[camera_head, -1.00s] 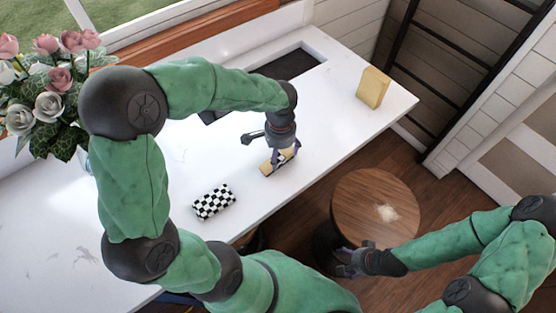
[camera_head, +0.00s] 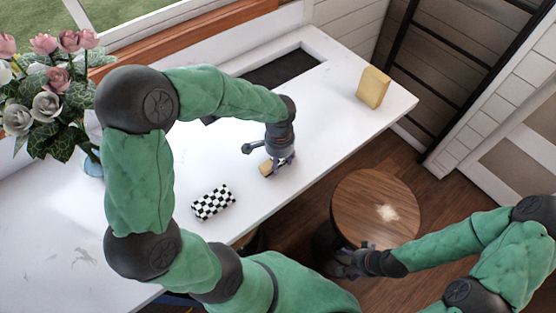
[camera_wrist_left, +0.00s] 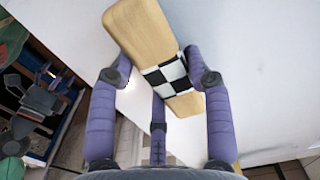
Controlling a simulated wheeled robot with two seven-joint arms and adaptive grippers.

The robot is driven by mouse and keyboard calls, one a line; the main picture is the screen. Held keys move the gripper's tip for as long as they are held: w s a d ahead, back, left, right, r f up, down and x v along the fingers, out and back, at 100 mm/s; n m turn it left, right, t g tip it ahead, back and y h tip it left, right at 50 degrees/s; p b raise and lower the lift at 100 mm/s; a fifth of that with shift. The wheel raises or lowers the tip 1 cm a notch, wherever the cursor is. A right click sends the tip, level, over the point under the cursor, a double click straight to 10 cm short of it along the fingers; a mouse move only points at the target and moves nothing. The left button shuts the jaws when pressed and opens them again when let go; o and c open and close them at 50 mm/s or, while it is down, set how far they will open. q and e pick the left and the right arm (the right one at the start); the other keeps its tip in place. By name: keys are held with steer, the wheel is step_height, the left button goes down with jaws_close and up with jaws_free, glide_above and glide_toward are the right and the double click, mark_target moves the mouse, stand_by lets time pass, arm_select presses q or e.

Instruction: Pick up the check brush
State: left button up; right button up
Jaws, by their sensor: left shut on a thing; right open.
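The check brush (camera_wrist_left: 145,35) has a pale wooden body with a black-and-white checked band around its middle. In the left wrist view it lies between the purple fingers of my left gripper (camera_wrist_left: 158,80), which is shut on it at the checked band. In the head view the brush (camera_head: 266,168) is mostly hidden by my left gripper (camera_head: 281,163), with one wooden end showing. I cannot tell whether it touches the counter. My right gripper (camera_head: 353,262) is open and empty beside the round wooden stool.
A checkered block (camera_head: 213,203) lies on the white counter (camera_head: 330,110), left of my left gripper. A yellow block (camera_head: 373,88) stands near the far right end. A dark sink (camera_head: 282,68) is behind. Flowers (camera_head: 50,95) stand at left; the stool (camera_head: 375,205) carries pale crumbs.

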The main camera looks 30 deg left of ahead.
arm_select(q)
steer(key=shift+r, duration=0.1)
steer(key=shift+r, duration=0.6)
steer(key=d+r, duration=0.1)
steer(key=r, duration=0.1)
steer(key=d+r, duration=0.2)
steer(key=r, duration=0.1)
steer(key=w+d+r+p, duration=0.1)
steer(key=d+r, duration=0.1)
steer(key=shift+r, duration=0.35)
steer(key=shift+w+d+r, duration=0.2)
steer(key=shift+d+r, duration=0.45)
steer(key=shift+d, duration=0.85)
steer(key=shift+w+d+r, duration=0.25)
steer(key=shift+d+r, duration=0.4)
steer(key=shift+d, duration=0.8)
steer(key=shift+w+d+r, duration=0.2)
steer(key=shift+d+r, duration=0.45)
steer(key=shift+d, duration=0.85)
steer(key=shift+o, duration=1.2)
steer(key=shift+f, duration=0.1)
steer(key=shift+c, duration=0.4)
